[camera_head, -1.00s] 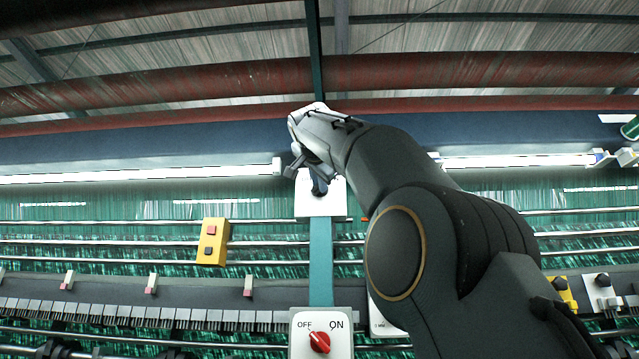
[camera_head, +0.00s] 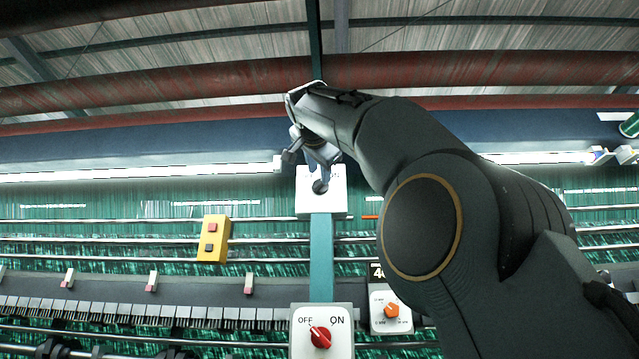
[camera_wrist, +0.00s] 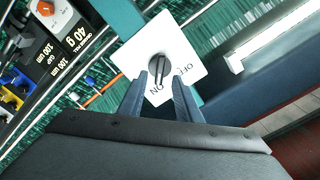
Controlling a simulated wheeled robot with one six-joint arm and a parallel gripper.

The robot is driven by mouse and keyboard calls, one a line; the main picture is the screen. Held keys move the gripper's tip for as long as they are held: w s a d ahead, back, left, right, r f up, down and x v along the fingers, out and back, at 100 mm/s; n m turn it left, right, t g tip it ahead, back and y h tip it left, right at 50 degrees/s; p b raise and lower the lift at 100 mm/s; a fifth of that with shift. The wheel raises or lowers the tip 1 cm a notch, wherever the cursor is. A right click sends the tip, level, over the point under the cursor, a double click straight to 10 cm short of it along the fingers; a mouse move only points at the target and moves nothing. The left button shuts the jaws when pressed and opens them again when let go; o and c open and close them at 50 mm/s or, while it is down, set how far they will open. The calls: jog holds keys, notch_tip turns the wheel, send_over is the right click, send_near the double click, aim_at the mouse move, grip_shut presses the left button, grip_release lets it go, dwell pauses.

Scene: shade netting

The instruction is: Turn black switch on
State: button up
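The black switch (camera_head: 320,186) is a rotary knob on a white square plate (camera_head: 338,203), mounted on a teal post. In the wrist view the black switch (camera_wrist: 157,72) stands on the white plate (camera_wrist: 160,38), with OFF and ON printed beside it. Its thicker end points down in that picture, close to ON; the exact setting is hard to tell. My gripper (camera_wrist: 164,76) is open, with one finger on each side of the knob in the picture. Whether the fingers touch it I cannot tell. In the head view my gripper (camera_head: 312,165) is just above the knob.
A red OFF/ON knob (camera_head: 320,337) sits on a white box below. An orange knob (camera_head: 392,311) is on a panel to its right. A yellow button box (camera_head: 213,239) is at the left. Rails and green netting lie behind.

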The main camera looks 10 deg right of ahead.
jog(key=b+v, duration=0.1)
jog(key=v, duration=0.2)
jog(key=shift+s, duration=0.15)
dwell(0.5)
